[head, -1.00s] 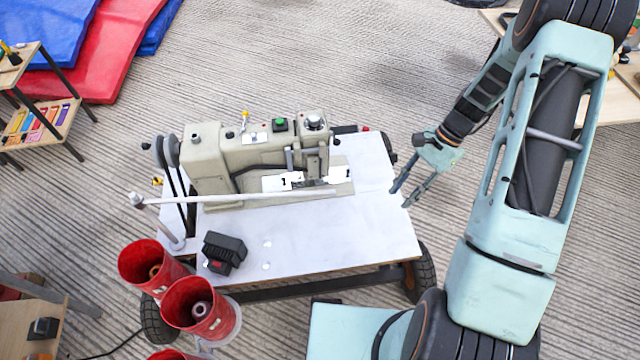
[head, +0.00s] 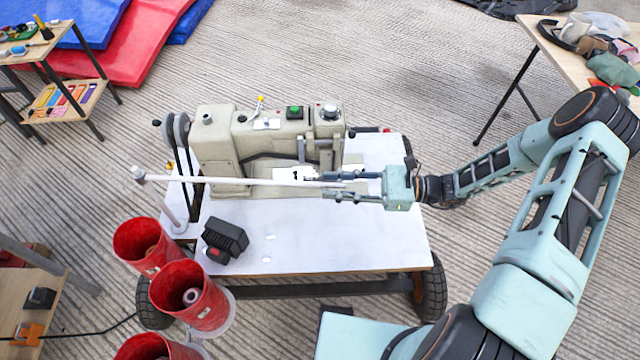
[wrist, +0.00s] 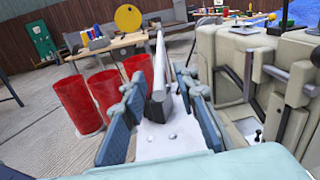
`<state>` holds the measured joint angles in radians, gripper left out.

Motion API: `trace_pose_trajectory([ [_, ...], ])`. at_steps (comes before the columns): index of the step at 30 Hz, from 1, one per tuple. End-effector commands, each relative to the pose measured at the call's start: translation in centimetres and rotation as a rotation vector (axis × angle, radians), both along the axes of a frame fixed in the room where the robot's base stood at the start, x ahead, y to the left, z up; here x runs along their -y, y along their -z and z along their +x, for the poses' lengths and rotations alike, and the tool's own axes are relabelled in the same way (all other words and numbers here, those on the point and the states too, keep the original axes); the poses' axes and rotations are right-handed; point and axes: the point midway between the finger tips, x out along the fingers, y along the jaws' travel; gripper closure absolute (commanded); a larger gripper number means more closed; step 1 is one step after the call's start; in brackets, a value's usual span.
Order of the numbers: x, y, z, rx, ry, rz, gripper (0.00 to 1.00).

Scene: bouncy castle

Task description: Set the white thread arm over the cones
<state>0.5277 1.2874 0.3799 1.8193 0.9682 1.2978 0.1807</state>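The white thread arm (head: 235,181) is a long rod. It runs from a post at the table's left, across the front of the sewing machine (head: 265,150). The red cone holders (head: 190,312) stand at the table's front left, off to the side of the rod. A thread cone (head: 191,296) shows inside the middle one. My gripper (head: 326,186) is at the rod's right end, fingers pointing left along it. In the wrist view the fingers (wrist: 157,100) are apart, with the thread arm (wrist: 160,68) between them. I see gaps and no clear grip.
A black box with a red switch (head: 225,240) sits on the white tabletop (head: 330,240), in front of the rod. The machine stands close behind the rod. The tabletop's right front is clear. A side table (head: 590,75) stands at the back right.

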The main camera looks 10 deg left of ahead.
Motion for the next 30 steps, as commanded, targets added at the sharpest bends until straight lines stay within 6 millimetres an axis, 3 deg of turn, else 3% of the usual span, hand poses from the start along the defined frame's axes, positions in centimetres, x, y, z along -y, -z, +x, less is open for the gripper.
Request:
trace_pose_trajectory([
  [7,-3.1,0.1,-0.5,-0.001,-0.002,-0.001,0.73],
  [18,-3.7,0.1,-0.6,-0.001,-0.001,-0.002,0.73],
  [25,-3.6,0.1,-0.6,-0.001,-0.001,-0.002,0.98],
  [30,-3.6,0.1,-0.6,-0.001,-0.001,-0.003,1.00],
])
